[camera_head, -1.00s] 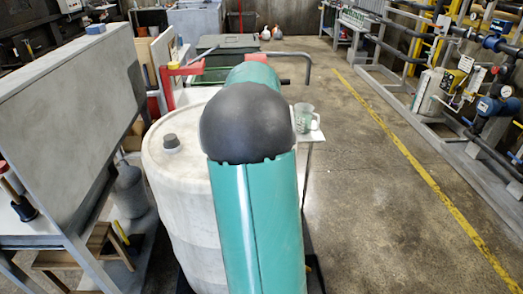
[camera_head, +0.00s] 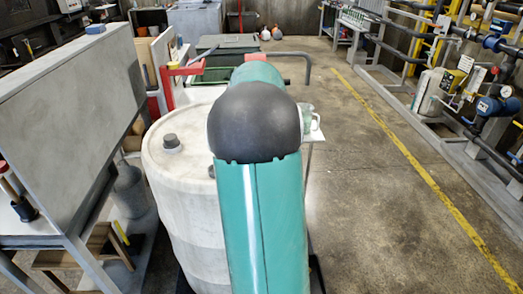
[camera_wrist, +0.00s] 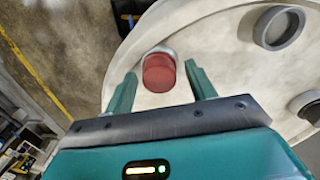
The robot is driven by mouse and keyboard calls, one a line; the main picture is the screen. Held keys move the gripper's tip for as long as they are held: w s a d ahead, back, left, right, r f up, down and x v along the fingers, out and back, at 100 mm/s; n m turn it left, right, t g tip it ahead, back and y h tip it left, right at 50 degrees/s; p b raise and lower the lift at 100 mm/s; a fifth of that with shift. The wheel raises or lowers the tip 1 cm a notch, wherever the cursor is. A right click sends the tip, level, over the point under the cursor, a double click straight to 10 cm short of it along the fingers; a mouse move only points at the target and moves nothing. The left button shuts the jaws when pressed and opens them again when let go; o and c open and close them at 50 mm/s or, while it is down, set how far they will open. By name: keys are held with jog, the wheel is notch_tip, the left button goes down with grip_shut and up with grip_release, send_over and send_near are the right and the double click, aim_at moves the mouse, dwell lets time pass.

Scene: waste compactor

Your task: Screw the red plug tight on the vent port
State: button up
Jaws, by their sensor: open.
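The red plug (camera_wrist: 159,76) is a short red cylinder in the wrist view. It sits at a pale round port (camera_wrist: 160,49) near the edge of the white drum top (camera_wrist: 215,45). How far the plug is seated cannot be told. My gripper (camera_wrist: 160,68) is open, with one green finger on each side of the plug. Gaps show between the fingers and the plug. In the head view the white drum (camera_head: 180,205) stands left of my arm, which hides the plug and my gripper.
A grey raised ring (camera_wrist: 279,27) and a dark cap (camera_wrist: 306,104) are also on the drum top. A grey panel bench (camera_head: 60,110) stands left of the drum. A clear jug (camera_head: 309,120) is partly hidden behind my arm. The floor on the right is open.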

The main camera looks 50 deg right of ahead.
jog(key=n, duration=0.6)
jog(key=shift+n, duration=0.3)
jog(key=n, duration=0.7)
jog(key=shift+c, duration=0.5)
jog(key=c, duration=1)
jog(key=m, duration=0.4)
jog(key=shift+m, duration=0.4)
